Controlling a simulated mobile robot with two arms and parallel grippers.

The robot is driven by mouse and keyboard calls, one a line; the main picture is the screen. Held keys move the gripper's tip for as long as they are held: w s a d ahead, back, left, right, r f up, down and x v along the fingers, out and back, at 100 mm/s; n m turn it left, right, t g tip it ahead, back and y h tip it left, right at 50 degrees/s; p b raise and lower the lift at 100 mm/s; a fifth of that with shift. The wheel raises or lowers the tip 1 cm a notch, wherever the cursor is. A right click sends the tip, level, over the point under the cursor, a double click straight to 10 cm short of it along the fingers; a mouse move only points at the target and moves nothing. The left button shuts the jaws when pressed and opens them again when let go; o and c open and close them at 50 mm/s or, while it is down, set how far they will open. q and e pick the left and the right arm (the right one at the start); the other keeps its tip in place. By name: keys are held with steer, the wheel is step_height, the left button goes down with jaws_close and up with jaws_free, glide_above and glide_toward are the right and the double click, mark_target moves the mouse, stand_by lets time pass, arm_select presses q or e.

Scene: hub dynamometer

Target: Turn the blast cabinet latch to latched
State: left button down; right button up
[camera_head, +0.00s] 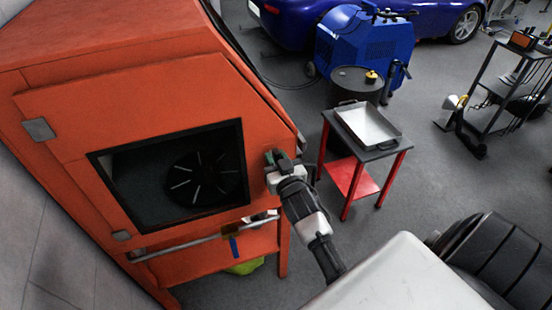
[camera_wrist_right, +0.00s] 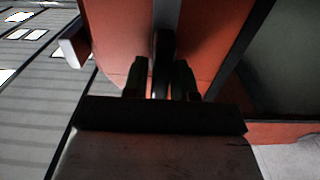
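The orange blast cabinet (camera_head: 120,85) fills the left of the head view, with its windowed door (camera_head: 75,110) closed or nearly so. My right gripper (camera_head: 275,158) is at the door's right edge, beside the window, and hides most of the latch there. In the right wrist view, the two dark fingers of my right gripper (camera_wrist_right: 162,78) stand apart on either side of the dark latch handle (camera_wrist_right: 163,45). A thin orange gap shows between the left finger and the handle, so no firm grip is visible. My left gripper is not in view.
A red table (camera_head: 358,176) with a metal tray (camera_head: 368,124) stands right of the cabinet. A blue machine (camera_head: 365,48) and a dark drum (camera_head: 352,82) are behind it. A dark shelf cart (camera_head: 505,95) stands far right. Grey floor (camera_head: 435,175) between is clear.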

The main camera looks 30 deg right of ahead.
steer(key=c, duration=0.4)
steer(key=shift+n, duration=0.4)
steer(key=n, duration=0.2)
steer(key=shift+a+n, duration=0.1)
steer(key=shift+n, duration=0.3)
steer(key=n, duration=0.4)
steer(key=shift+a+n, duration=0.1)
steer(key=shift+n, duration=0.2)
steer(key=n, duration=0.5)
steer(key=shift+a+f, duration=0.1)
steer(key=shift+f, duration=0.15)
steer(key=shift+f+n, duration=0.1)
steer(key=shift+n, duration=2.3)
